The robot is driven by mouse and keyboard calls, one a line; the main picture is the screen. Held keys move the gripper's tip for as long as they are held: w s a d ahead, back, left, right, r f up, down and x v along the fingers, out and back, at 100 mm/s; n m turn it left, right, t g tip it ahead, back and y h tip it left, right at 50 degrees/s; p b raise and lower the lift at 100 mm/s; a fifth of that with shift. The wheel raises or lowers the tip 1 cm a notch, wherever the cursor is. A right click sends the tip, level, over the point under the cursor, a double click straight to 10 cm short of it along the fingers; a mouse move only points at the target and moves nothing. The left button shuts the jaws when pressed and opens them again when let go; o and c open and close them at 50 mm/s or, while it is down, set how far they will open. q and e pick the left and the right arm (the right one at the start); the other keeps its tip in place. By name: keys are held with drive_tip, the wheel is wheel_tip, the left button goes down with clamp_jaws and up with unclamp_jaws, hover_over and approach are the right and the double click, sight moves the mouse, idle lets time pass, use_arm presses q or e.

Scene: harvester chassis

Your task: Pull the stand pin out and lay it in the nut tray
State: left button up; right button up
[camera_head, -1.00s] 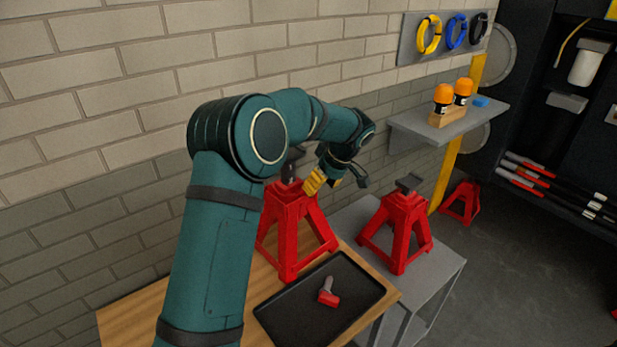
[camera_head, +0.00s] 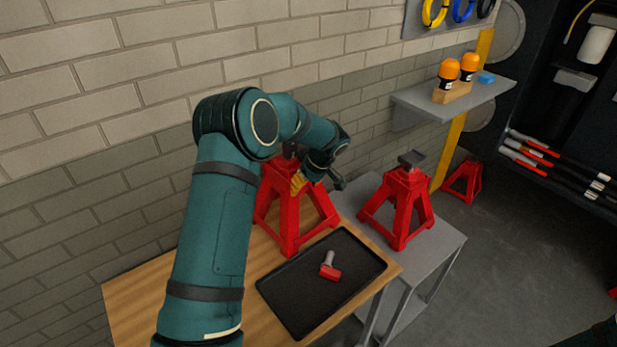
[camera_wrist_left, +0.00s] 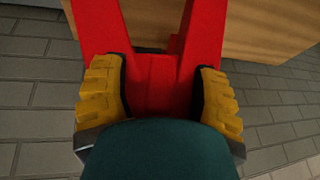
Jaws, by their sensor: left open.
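A red jack stand (camera_head: 287,212) stands upright on the wooden table at the back of the tray. My left gripper (camera_head: 298,184) is at the upper part of this stand, its yellow pads against the red in the picture. In the left wrist view its two pads are spread apart, with red stand metal (camera_wrist_left: 155,85) visible between and beyond them. I cannot tell whether they touch it. A pin-like part (camera_head: 330,267) with a red end and grey shaft lies in the black tray (camera_head: 297,325). I see no pin in the stand. My right gripper is out of view.
A second red stand (camera_head: 399,205) stands on the grey table (camera_head: 437,250) to the right; a third (camera_head: 463,181) is farther back. A wall shelf (camera_head: 422,112) carries orange-capped bottles (camera_head: 448,71). Most of the tray is bare.

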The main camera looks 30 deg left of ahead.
use_arm(q)
drive_tip(key=shift+a+f, duration=0.1)
drive_tip(key=shift+f, duration=0.25)
clamp_jaws()
drive_tip(key=shift+s+d+f+b, duration=0.1)
drive_tip(key=shift+s+d+b, duration=0.05)
drive_tip(key=shift+d+b, duration=0.2)
drive_tip(key=shift+s+d, duration=0.15)
drive_tip(key=shift+d, duration=0.3)
drive_tip(key=s+d+b, duration=0.2)
drive_tip(key=d+b, duration=0.1)
drive_tip(key=d, duration=0.3)
idle(0.8)
idle(0.5)
